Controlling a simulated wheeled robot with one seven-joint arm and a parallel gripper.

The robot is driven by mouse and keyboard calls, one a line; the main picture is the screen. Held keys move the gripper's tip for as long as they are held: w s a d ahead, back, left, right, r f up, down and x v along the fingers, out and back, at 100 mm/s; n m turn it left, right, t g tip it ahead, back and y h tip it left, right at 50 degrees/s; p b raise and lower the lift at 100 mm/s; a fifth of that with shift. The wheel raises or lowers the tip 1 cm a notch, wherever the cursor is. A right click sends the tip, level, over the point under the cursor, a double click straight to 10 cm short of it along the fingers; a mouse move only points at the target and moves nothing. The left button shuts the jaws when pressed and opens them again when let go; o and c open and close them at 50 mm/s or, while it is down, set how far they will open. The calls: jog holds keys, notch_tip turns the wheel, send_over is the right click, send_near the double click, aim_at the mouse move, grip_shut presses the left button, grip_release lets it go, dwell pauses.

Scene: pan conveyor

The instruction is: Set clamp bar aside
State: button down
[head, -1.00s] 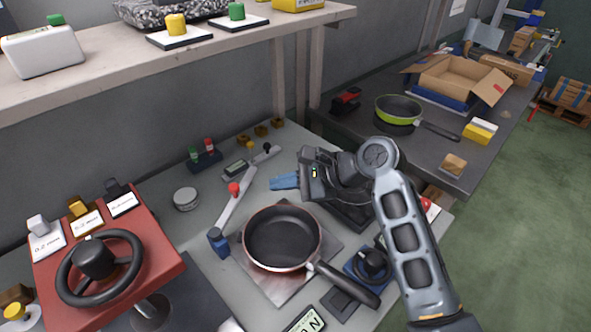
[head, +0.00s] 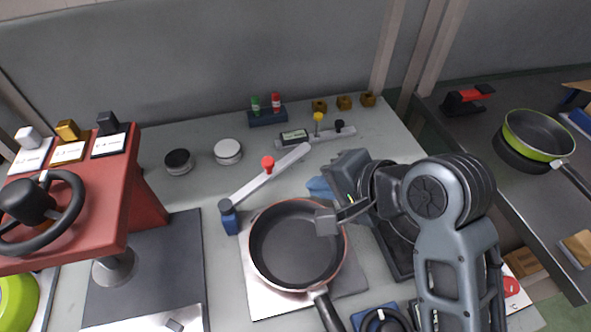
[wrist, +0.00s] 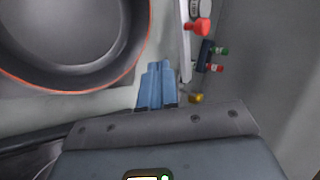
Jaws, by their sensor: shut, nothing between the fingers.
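The clamp bar (head: 270,178) is a slim grey bar with a red knob (head: 268,164), running slantwise from a blue post (head: 229,217). It lies behind and left of the black frying pan (head: 297,245), apart from it. In the wrist view the clamp bar (wrist: 186,45) stands at the upper middle. My gripper (head: 314,188) has blue fingers, shut and empty, between the pan's far edge and the bar. In the wrist view the fingers (wrist: 158,66) point towards the bar without holding it. My wrist hides part of the fingers in the head view.
The pan sits on a square plate (head: 263,298). A gauge strip (head: 294,138) with a yellow knob, small green and red bottles on a stand (head: 267,117) and brass pieces (head: 344,102) lie behind. Two round tins (head: 228,151) stand left. A red wheel console (head: 95,205) blocks the far left.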

aim_at(280, 167)
jog(key=x, duration=0.3)
jog(key=shift+w+a+f, duration=0.1)
jog(key=shift+a+f, duration=0.05)
jog(key=shift+a, duration=0.05)
jog(key=shift+w+a, duration=0.85)
jog(key=shift+a, duration=0.05)
jog(key=shift+w+a, duration=0.5)
jog(key=shift+a, duration=0.1)
jog(key=shift+w+a+r+n+p, duration=0.15)
jog(key=shift+w+r+n+p, duration=0.2)
jog(key=shift+p, duration=0.7)
jog(key=shift+w+a+f+n+g+y+p, duration=0.3)
jog(key=shift+w+a+n+g+y+p, duration=0.1)
jog(key=shift+w+n+g+y+p, duration=0.15)
jog(key=shift+d, duration=0.1)
